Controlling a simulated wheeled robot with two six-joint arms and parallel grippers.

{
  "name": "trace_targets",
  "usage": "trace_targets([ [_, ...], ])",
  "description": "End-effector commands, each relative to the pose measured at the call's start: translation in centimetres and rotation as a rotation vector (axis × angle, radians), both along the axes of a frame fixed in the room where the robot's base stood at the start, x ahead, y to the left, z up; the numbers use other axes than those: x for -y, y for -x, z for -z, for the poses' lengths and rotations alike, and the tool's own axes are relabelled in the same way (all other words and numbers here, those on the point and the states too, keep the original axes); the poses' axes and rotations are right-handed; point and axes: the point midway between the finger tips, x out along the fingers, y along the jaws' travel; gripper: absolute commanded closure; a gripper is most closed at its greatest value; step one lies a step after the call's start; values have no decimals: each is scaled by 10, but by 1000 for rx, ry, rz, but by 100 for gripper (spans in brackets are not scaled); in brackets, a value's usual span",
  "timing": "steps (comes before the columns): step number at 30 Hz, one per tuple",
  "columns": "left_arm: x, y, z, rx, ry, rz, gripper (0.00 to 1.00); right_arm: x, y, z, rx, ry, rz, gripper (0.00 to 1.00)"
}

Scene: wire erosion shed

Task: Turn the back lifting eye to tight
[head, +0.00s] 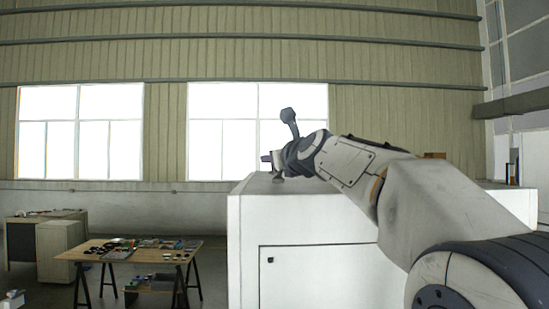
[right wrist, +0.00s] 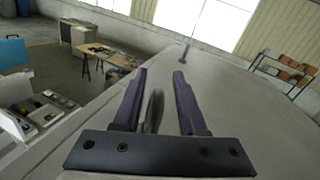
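In the right wrist view a grey lifting eye (right wrist: 153,110) stands on the machine's top, its ring seen nearly edge-on. It is between the two purple fingers of my right gripper (right wrist: 160,72), nearer the left finger. The fingers are apart, and a gap shows on its right side. Its foot is hidden behind the gripper's dark body. A second thin upright piece (right wrist: 187,58) on a round foot stands farther off on the same top; I cannot tell which eye is the back one. In the head view my right gripper (head: 266,158) is low over the machine's top. My left gripper is not in view.
The white machine cabinet (head: 310,215) has a flat top, mostly clear in the right wrist view. A wooden table (head: 145,254) with small parts stands at left in the head view. A shelf with boxes (right wrist: 283,70) stands beyond the top in the wrist view.

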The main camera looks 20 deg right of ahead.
Motion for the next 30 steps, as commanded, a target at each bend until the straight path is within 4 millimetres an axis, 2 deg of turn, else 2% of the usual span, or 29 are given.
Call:
trace_targets([
  [11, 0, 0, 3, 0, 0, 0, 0, -1, 5, 0, 3, -1, -2, 56],
  [14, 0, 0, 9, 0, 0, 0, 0, 0, 18, 0, 5, 0, -1, 56],
  [24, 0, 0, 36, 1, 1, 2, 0, 1, 83, 2, 3, 0, 1, 56],
  [30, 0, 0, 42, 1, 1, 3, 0, 1, 103, 1, 2, 0, 0, 56],
])
